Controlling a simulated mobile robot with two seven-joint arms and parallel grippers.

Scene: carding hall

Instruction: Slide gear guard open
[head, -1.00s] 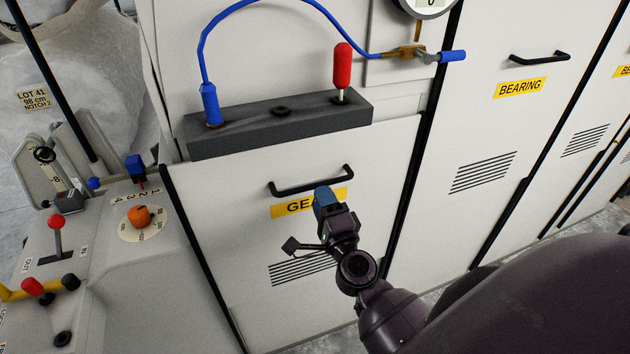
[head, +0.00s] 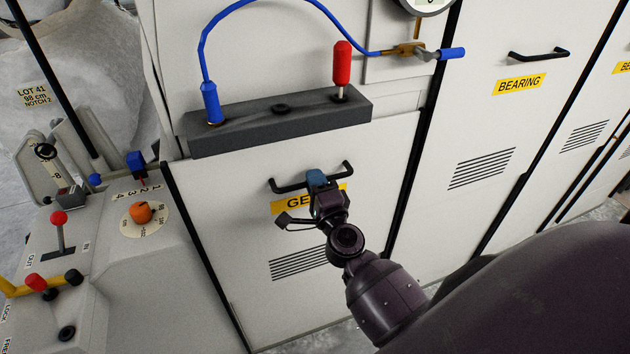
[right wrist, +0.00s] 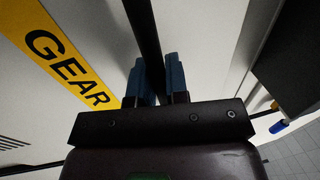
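The gear guard (head: 225,230) is a pale panel with a yellow GEAR label (head: 292,203), vent slots and a black bar handle (head: 347,168). It stands upright below a dark grey ledge. My right gripper (head: 316,178) is at the middle of the handle and covers part of the label. In the right wrist view, the blue fingers of the right gripper (right wrist: 158,80) lie on both sides of the black handle bar (right wrist: 143,35), with little gap, and look closed on it. My left gripper is not in view.
The dark ledge (head: 280,125) above carries a red-handled pin (head: 342,65) and a blue hose (head: 240,8). A control console (head: 150,270) with levers and knobs stands at left. The BEARING panel (head: 490,130) is to the right.

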